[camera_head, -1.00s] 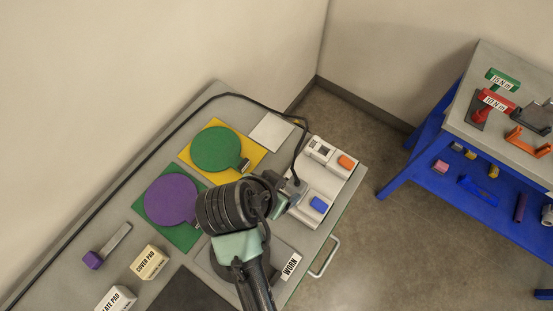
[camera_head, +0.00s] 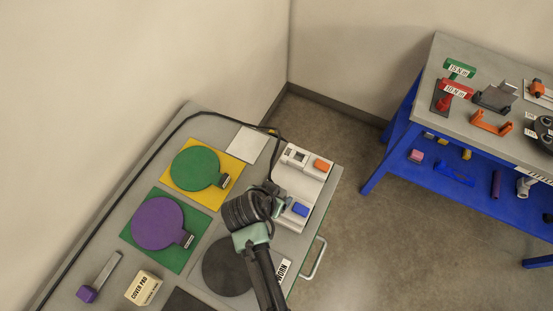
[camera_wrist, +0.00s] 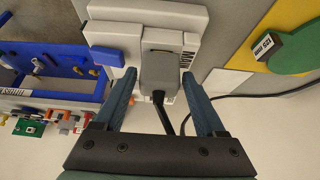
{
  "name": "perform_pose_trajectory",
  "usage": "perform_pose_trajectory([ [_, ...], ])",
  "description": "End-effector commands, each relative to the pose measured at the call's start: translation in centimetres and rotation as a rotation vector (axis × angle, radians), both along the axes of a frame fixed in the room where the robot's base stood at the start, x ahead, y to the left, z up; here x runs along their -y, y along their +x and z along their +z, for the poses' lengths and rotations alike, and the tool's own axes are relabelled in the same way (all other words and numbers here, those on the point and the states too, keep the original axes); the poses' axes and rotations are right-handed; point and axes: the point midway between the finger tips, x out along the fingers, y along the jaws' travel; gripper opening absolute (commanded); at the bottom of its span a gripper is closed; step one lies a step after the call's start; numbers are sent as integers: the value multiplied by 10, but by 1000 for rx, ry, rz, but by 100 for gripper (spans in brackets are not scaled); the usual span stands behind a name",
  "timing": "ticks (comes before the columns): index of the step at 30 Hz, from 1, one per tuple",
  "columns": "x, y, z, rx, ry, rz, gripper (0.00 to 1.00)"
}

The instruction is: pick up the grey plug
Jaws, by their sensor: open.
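The grey plug (camera_wrist: 161,66) sits against a white unit (camera_wrist: 110,35) in the wrist view, with a black cable running from its near end. My gripper (camera_wrist: 158,80) is open, with one blue-grey finger on each side of the plug and visible gaps between. Nothing is held. In the head view my gripper (camera_head: 276,189) is at the left side of the white unit (camera_head: 309,187) on the bench. The plug itself is hidden or too small to make out there.
The white unit carries an orange switch (camera_head: 321,165) and a blue switch (camera_head: 300,209). A green disc (camera_head: 195,168), a purple disc (camera_head: 157,223) and a black disc (camera_head: 228,266) lie on the bench. A black cable runs along its back edge. A blue-framed table (camera_head: 400,145) stands at right.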

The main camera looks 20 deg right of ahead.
Motion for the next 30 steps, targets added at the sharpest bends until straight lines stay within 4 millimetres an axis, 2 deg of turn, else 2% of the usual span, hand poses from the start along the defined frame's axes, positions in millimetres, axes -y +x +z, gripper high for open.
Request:
perform_pose_trajectory([
  [6, 6, 4, -12, 0, 0, -1, 72],
  [13, 6, 4, -13, 1, 1, 0, 71],
  [24, 6, 4, -13, 1, 1, 0, 4],
  [25, 6, 4, -13, 1, 1, 0, 0],
  [30, 6, 4, -12, 1, 0, 0, 0],
])
